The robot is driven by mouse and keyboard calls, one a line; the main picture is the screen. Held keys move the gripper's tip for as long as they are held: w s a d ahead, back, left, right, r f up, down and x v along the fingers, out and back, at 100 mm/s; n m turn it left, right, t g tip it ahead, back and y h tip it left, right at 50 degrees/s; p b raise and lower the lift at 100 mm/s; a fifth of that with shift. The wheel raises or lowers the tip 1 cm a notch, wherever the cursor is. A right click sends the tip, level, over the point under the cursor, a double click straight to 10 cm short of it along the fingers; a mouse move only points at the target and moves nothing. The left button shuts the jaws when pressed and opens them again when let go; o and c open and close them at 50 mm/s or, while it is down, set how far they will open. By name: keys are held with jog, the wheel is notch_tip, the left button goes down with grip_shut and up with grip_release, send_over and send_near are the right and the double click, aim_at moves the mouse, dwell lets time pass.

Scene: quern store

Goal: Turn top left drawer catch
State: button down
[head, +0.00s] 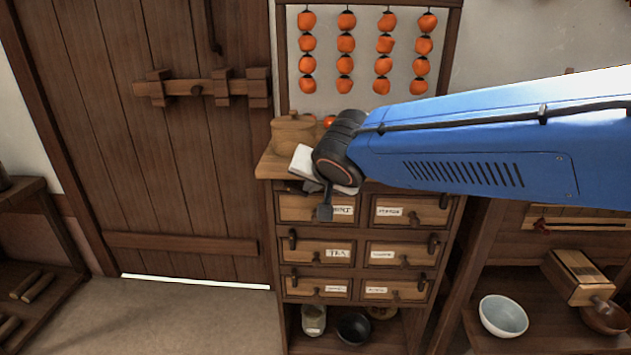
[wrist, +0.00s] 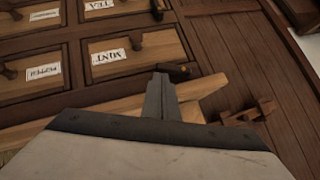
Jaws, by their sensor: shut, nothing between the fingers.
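The top left drawer (head: 296,208), labelled MINT, is closed in the wooden chest. It also shows, upside down, in the wrist view (wrist: 108,68). Its dark catch (wrist: 179,72) lies sideways at the drawer's corner in the wrist view. In the head view I cannot make the catch out clearly near my arm. My gripper (head: 325,212) is shut and empty in front of this drawer. In the wrist view its fingertips (wrist: 160,78) overlap the near end of the catch; whether they touch it I cannot tell.
Other drawers, such as the TEA drawer (head: 324,254), are closed with upright catches. A barred door (head: 150,150) stands left. A shelf with a white bowl (head: 503,315) is at right.

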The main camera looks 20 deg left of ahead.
jog(key=shift+w+a+f, duration=0.25)
jog(key=shift+w+f, duration=0.1)
jog(key=shift+w, duration=0.05)
